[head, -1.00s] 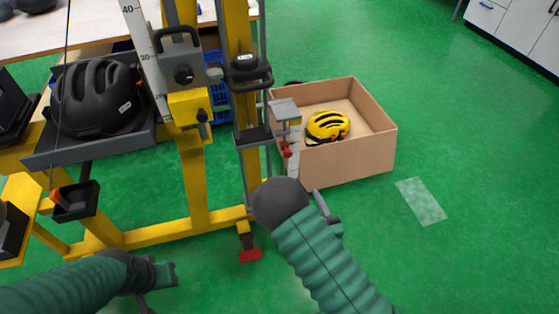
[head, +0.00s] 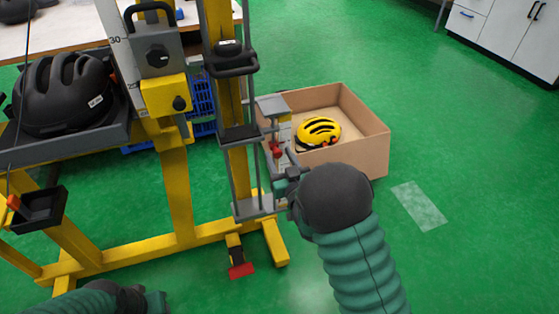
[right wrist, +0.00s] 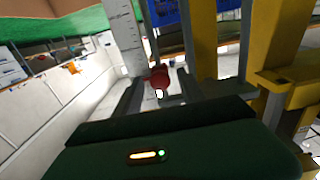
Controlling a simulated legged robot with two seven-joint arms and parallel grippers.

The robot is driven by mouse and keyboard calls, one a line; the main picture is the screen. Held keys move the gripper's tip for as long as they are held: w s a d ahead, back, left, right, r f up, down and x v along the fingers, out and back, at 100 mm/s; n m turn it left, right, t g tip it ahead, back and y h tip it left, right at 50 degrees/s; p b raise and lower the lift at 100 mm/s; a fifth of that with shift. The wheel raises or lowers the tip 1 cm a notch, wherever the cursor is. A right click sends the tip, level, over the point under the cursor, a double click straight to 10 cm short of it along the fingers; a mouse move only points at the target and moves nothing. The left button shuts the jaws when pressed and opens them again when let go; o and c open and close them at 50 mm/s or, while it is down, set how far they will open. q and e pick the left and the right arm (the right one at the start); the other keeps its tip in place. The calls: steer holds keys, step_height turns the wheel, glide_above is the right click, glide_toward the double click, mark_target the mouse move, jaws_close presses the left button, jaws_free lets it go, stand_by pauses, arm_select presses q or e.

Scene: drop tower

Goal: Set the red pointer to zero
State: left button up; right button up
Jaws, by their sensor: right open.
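The small red pointer (head: 276,150) sits on a short upright pale scale (head: 285,132) at the right side of the yellow drop tower (head: 175,185). In the right wrist view the red pointer (right wrist: 158,78) shows beside the marked scale (right wrist: 122,42), between my two finger shapes. My right gripper (head: 284,172) is open, just below and close to the pointer; I cannot tell whether it touches it. The pointer's exact reading is too small to make out. My left gripper (head: 150,301) is low at the bottom left, away from the pointer, its fingers hard to see.
A black helmet (head: 62,95) lies on the grey tray at left. A red pedal (head: 241,270) is near the tower's foot.

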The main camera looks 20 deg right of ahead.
steer(key=shift+c, duration=0.2)
jaws_close()
stand_by(0.9)
steer(key=shift+r, duration=0.1)
stand_by(0.3)
